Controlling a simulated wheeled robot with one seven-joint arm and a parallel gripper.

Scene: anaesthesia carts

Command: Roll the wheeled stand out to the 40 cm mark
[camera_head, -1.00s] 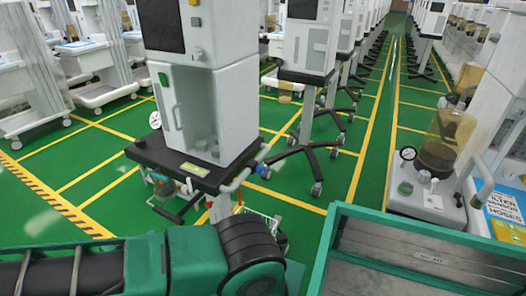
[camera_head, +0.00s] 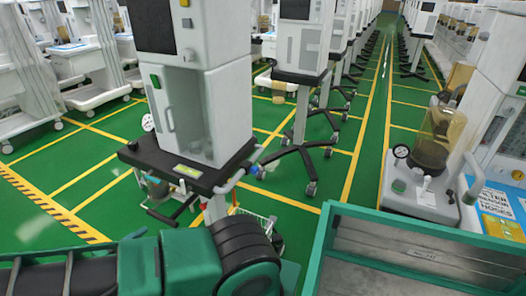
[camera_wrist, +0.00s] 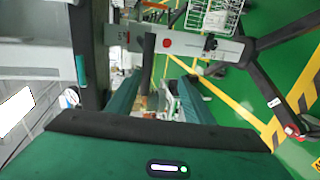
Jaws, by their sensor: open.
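The wheeled stand is a nearby white-and-grey machine (camera_head: 205,100) on a black platform (camera_head: 170,172), with a pale handle at its right edge. In the wrist view its grey column (camera_wrist: 190,46) with a red knob runs across the top, and a dark leg (camera_wrist: 272,97) ends in a wheel at the right. My gripper (camera_wrist: 158,98) is open, its green fingers pointing toward the column. A dark bar (camera_wrist: 148,60) shows ahead between the fingers; I cannot tell whether they touch it. My gripper is hidden in the head view. I cannot make out a 40 cm mark.
Yellow lines cross the green floor. Another stand (camera_head: 302,45) is behind to the right, heading a row. A green-rimmed tray (camera_head: 322,245) is at the lower right. A bench with a glass canister (camera_head: 437,135) lines the right. A wire basket (camera_wrist: 213,14) is beside the column.

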